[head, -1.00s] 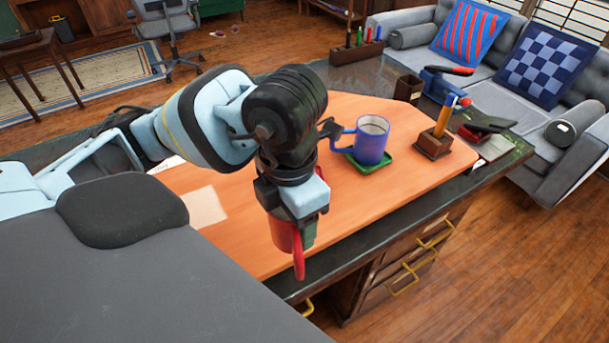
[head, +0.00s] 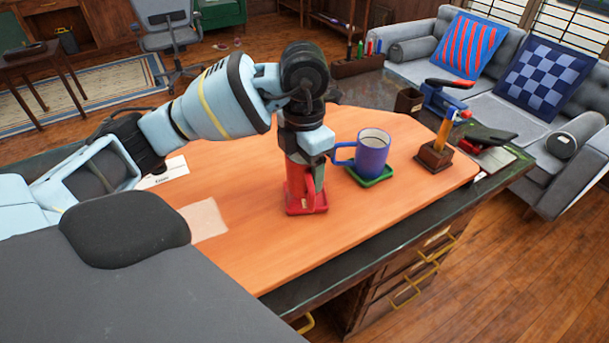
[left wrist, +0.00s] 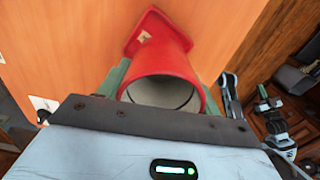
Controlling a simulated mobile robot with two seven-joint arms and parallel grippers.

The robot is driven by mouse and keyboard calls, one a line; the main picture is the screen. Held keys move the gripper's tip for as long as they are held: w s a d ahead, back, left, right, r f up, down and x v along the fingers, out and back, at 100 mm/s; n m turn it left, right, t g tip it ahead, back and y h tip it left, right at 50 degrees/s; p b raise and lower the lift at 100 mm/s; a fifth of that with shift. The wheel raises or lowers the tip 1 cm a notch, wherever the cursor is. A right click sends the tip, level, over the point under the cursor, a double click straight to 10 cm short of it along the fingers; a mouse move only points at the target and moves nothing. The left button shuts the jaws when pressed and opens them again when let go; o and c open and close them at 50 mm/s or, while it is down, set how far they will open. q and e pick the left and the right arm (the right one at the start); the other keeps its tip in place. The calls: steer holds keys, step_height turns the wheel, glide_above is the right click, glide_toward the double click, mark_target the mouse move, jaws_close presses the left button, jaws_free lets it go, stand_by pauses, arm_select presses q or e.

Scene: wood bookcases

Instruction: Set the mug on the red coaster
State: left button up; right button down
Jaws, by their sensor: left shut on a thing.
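The red mug (head: 294,180) is upright in the jaws of my left gripper (head: 305,168). The mug's base is over the red coaster (head: 318,209), with the coaster's edge showing around it. I cannot tell whether the base touches it. In the left wrist view, the mug (left wrist: 165,60) opens toward the camera and is pale inside. The green fingers of my left gripper (left wrist: 160,92) are at its sides. The coaster (left wrist: 150,24) shows behind the mug and is partly hidden by it. I see no right gripper.
A blue-purple mug (head: 372,156) stands on a green coaster (head: 372,181) just right of my gripper. A wooden pen holder (head: 435,157) is farther right. A pale sheet (head: 204,219) lies to the left. The orange desktop (head: 260,250) is clear in front.

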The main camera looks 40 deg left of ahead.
mark_target(305, 178)
arm_select(q)
steer(key=shift+w+a+f, duration=0.2)
steer(key=shift+w+a, duration=0.05)
steer(key=shift+w, duration=0.1)
step_height(305, 178, down, 3)
steer(key=shift+f, duration=0.1)
steer(key=shift+f, duration=0.1)
steer(key=o, duration=1.2)
steer(key=shift+c, duration=0.2)
